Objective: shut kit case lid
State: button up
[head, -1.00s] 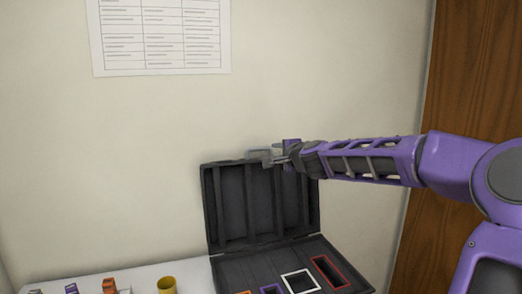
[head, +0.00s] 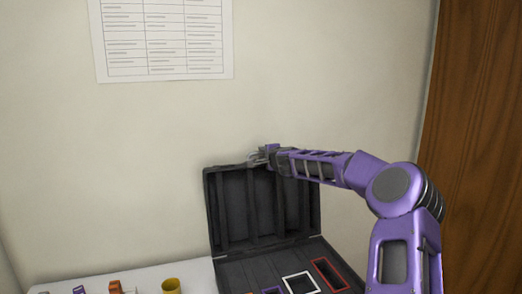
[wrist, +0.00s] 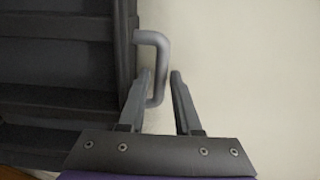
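The black kit case stands on the table with its lid (head: 232,215) raised upright against the wall side. The lid also shows at the left of the wrist view (wrist: 60,75). A grey handle (wrist: 163,60) sticks out from the lid's top edge. My gripper (head: 256,156) is at the top edge of the lid, by the handle. In the wrist view my gripper (wrist: 160,78) is open, with the end of the handle between its two fingers, close to the left finger. Whether the finger touches the handle I cannot tell.
The case base (head: 236,272) holds coloured frames, including a white one (head: 300,283) and a red one (head: 329,273). A yellow cup (head: 171,286) and small orange and purple items stand left on the white table. A wooden panel (head: 480,150) is at right.

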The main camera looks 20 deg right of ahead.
jog(key=shift+p+x, duration=0.3)
jog(key=shift+x, duration=0.9)
jog(key=shift+c, duration=0.2)
grip_shut()
dwell(0.5)
